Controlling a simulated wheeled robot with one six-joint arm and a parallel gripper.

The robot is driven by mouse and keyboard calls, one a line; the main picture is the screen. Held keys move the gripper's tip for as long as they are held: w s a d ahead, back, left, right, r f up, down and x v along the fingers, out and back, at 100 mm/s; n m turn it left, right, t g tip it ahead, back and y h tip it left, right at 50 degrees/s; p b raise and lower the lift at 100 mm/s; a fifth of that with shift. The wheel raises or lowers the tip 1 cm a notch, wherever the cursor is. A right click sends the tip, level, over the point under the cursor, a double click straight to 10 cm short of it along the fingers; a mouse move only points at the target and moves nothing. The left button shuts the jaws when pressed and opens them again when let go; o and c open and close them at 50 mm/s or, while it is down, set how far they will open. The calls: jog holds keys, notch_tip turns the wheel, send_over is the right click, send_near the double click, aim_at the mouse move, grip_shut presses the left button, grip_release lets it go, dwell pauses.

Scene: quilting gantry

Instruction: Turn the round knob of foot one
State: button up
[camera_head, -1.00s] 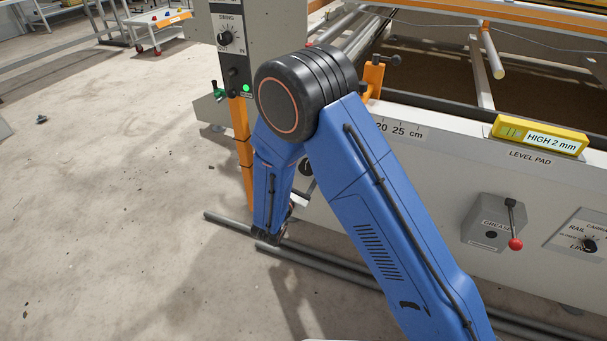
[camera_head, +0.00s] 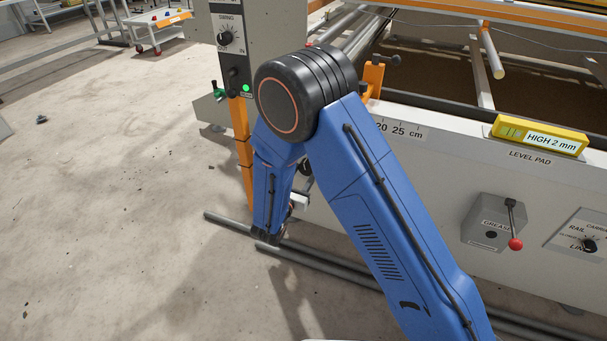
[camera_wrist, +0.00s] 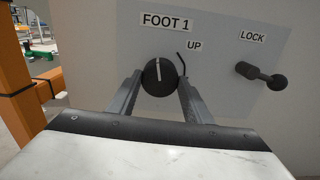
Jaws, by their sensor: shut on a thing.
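The round black knob of foot one (camera_wrist: 159,78) sits on a pale panel under the label FOOT 1, with a white mark pointing nearly straight up. A curved arrow and the word UP are at its upper right. My gripper (camera_wrist: 158,86) is shut on the knob, one finger on its left side and one on its right. In the head view my blue arm (camera_head: 370,200) hides most of the gripper and the knob.
A LOCK lever (camera_wrist: 262,75) with a black ball end is right of the knob. An orange post (camera_wrist: 30,90) stands at the left. The yellow level (camera_head: 540,134) reads HIGH 2 mm on the level pad. A red-tipped grease lever (camera_head: 514,226) sticks out at right.

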jog(key=n, duration=1.2)
jog(key=shift+n, duration=0.4)
dwell(0.4)
jog(key=o, duration=1.1)
jog(key=shift+c, duration=0.2)
jog(key=v, duration=1.7)
jog(key=shift+s, duration=0.2)
